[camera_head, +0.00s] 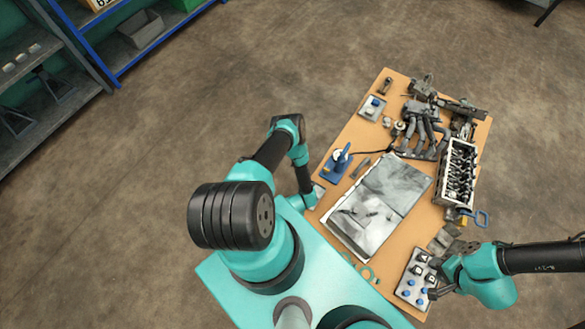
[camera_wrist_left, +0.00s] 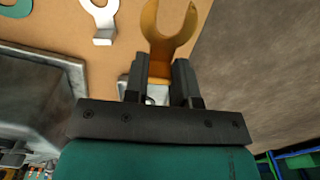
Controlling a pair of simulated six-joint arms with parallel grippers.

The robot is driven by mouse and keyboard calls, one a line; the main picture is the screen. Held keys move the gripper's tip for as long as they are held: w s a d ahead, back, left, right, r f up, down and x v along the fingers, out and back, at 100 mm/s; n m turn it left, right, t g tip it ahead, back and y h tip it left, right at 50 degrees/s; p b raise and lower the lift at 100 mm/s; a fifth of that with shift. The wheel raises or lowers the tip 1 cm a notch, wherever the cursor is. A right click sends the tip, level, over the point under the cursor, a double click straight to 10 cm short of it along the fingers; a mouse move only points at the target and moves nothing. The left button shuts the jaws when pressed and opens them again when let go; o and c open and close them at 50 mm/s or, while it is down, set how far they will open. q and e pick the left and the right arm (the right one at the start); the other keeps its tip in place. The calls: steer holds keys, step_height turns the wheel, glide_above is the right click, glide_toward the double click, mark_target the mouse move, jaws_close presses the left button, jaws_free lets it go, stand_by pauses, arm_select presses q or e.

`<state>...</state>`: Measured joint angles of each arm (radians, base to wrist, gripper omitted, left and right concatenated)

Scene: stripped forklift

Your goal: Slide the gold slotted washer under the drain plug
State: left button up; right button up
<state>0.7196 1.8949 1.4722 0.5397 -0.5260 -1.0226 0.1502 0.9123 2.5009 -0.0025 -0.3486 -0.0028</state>
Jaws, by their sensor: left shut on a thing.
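The gold slotted washer (camera_wrist_left: 168,38) shows large in the left wrist view, with its open slot pointing up in the picture. My left gripper (camera_wrist_left: 158,70) is shut on the tab at its near end. The washer appears over the edge of the orange-tan table, with floor to its right. In the head view the left gripper is mostly hidden, and the gold washer cannot be made out. My right gripper (camera_head: 436,291) is at the table's front right, beside a pale tray of small knobs (camera_head: 412,282); its jaws are too small to read. I cannot pick out the drain plug.
A silver slotted washer (camera_wrist_left: 102,18) and a teal one (camera_wrist_left: 14,8) lie on the table. A grey sheet or pan (camera_head: 372,207) fills its middle. An engine block (camera_head: 459,172) and manifold (camera_head: 420,128) stand at right and back. A blue tool (camera_head: 337,166) stands at left.

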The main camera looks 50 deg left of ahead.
arm_select(q)
steer(key=shift+f, duration=0.95)
steer(key=shift+f, duration=2)
steer(key=shift+f, duration=0.15)
steer(key=o, duration=0.9)
step_height(320, 180, up, 17)
steer(key=shift+r, duration=0.2)
